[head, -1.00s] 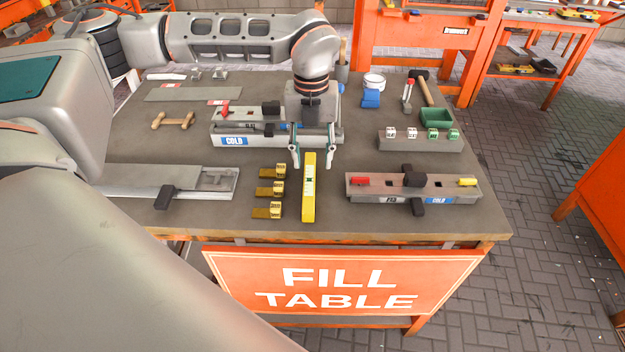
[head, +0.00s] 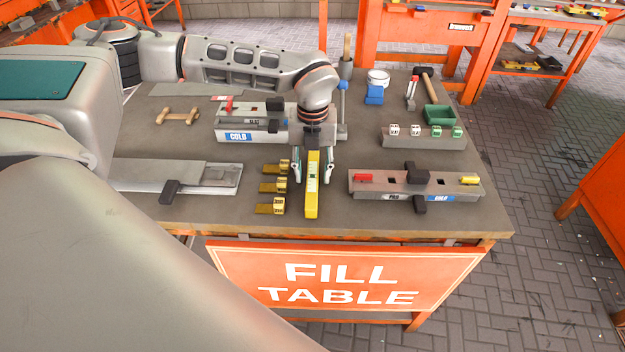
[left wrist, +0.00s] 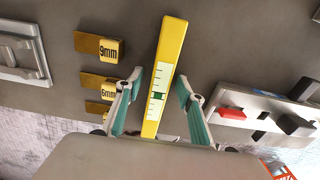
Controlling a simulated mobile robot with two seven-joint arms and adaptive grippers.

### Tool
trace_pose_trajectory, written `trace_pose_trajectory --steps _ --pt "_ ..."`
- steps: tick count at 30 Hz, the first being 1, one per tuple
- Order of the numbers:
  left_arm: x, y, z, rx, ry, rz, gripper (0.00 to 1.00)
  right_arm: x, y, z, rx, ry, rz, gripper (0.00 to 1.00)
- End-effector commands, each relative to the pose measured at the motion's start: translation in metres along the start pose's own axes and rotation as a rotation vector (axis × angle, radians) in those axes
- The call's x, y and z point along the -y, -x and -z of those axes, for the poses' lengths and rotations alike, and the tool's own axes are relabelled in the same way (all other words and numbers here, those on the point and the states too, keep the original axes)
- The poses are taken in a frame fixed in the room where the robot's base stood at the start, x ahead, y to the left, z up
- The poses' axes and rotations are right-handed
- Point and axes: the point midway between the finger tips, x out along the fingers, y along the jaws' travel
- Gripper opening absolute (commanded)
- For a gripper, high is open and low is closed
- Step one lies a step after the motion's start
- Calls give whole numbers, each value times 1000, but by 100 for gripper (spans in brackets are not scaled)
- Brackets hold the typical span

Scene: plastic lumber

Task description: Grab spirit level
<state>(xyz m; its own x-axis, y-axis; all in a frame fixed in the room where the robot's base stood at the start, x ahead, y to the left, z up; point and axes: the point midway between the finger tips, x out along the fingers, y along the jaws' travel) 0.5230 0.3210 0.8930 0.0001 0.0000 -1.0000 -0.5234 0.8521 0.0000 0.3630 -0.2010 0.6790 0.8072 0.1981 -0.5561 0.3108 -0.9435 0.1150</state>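The yellow spirit level (head: 312,195) lies on the table near its front edge, pointing away from me. It also shows in the left wrist view (left wrist: 171,50), running between the fingers. My left gripper (head: 312,180) is open, with one finger on each side of the level. In the left wrist view the left gripper (left wrist: 155,110) shows gaps between the level and both teal fingertips. My right gripper is not in view.
Several brass gauge blocks (head: 272,186) lie just left of the level. A grey mould (head: 460,190) with red and yellow parts lies to the right. A mould marked COLD (head: 265,137) stands behind. The table's front right corner is clear.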

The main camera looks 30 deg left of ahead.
Motion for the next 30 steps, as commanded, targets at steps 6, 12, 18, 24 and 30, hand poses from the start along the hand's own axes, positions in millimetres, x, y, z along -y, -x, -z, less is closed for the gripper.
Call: trace_pose_trajectory --steps 6,12,18,24,30 --pt "0 0 0 0 -1 0 0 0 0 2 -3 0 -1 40" --pt "0 1 0 0 -1 1 0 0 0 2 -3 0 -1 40" --pt "1 7 0 1 -1 1 0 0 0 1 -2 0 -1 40" --pt "1 32 -1 4 -1 3 0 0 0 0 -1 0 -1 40" --pt "1 82 -1 4 0 4 0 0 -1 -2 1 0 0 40"
